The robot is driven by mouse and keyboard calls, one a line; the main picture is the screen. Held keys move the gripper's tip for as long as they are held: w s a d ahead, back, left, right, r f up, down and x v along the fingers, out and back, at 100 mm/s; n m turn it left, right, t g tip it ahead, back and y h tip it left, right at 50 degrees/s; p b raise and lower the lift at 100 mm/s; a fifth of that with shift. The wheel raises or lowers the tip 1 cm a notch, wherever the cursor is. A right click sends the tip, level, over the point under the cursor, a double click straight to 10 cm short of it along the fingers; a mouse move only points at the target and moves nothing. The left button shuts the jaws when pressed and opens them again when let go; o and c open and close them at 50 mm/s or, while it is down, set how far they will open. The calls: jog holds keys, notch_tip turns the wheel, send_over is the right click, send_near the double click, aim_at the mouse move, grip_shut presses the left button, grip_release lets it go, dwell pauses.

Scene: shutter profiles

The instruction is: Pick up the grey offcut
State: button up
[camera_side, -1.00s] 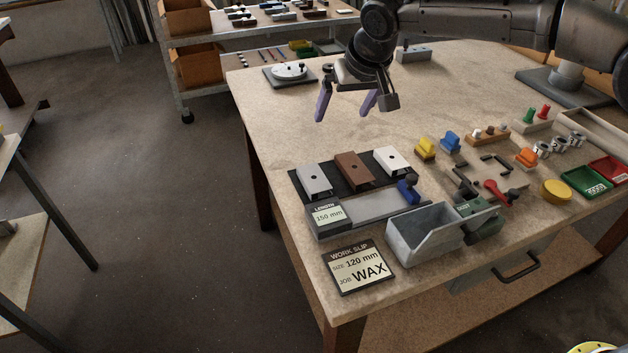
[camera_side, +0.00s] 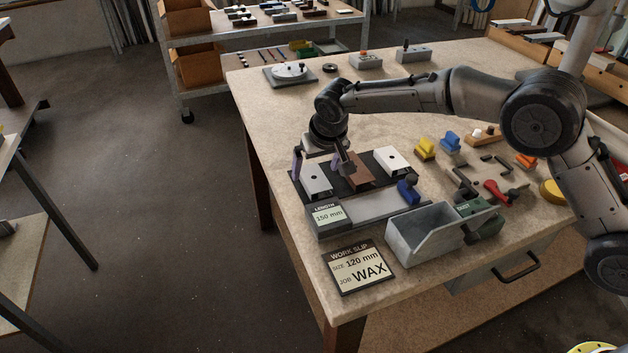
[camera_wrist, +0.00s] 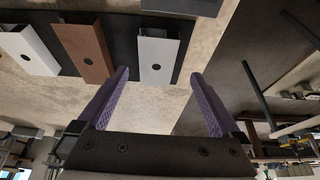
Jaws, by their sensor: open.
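The grey offcut (camera_side: 316,183) is a channel-shaped piece with a dark hole, lying at the left end of a black mat (camera_side: 376,182). It also shows in the wrist view (camera_wrist: 158,60). A brown offcut (camera_side: 360,174) lies beside it, then a white offcut (camera_side: 393,160) at the right end. My gripper (camera_side: 322,174) is open and empty, its purple fingers at the far end of the grey offcut. In the wrist view my fingertips (camera_wrist: 159,75) stand apart, one toward each side of the grey offcut. Contact cannot be told.
In front of the mat is a grey length gauge (camera_side: 365,208) marked 150 mm, with a blue clamp (camera_side: 408,191). A grey metal bin (camera_side: 428,238) and a work slip (camera_side: 358,267) reading 120 mm, WAX, are nearer the front edge.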

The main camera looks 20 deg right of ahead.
aim_at(315, 174)
jog(key=shift+d+x, duration=0.15)
jog(key=shift+x, duration=1)
jog(key=shift+d+x, duration=0.1)
jog(key=shift+x, duration=1.1)
jog(key=shift+w, duration=0.15)
jog(key=c, duration=1.4)
jog(key=shift+r, duration=0.1)
jog(key=shift+c, duration=0.2)
jog(key=shift+r, duration=0.1)
